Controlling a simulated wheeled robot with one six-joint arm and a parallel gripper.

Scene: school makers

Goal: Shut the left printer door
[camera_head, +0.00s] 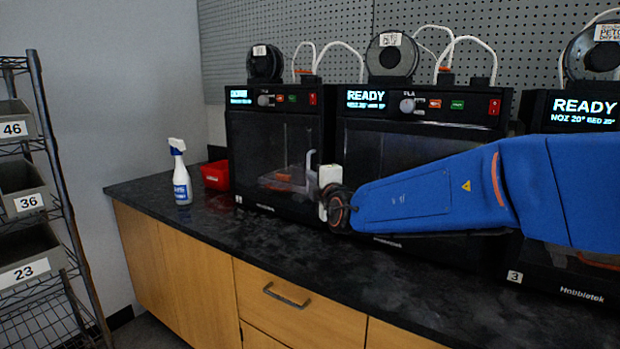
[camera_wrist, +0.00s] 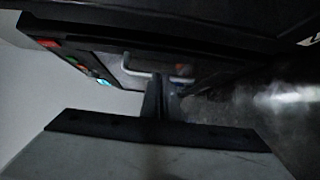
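The left printer (camera_head: 262,113) is a black box with a lit display and a dark see-through front door (camera_head: 258,150). I cannot tell how far the door stands open. A pale handle (camera_head: 309,165) shows at the door's right side, and the handle also shows in the wrist view (camera_wrist: 150,76) just beyond my fingertips. My gripper (camera_head: 290,182) is in front of the door's lower right part. In the wrist view, the fingers of my gripper (camera_wrist: 160,92) look closed together with nothing visible between them. Whether they touch the handle or door is unclear.
The middle printer (camera_head: 425,112) stands close on the right, partly behind my blue arm. A third printer (camera_head: 580,112) is farther right. A spray bottle (camera_head: 181,185) and a red bin (camera_head: 215,176) stand left on the dark counter (camera_head: 225,228). The counter's front is clear.

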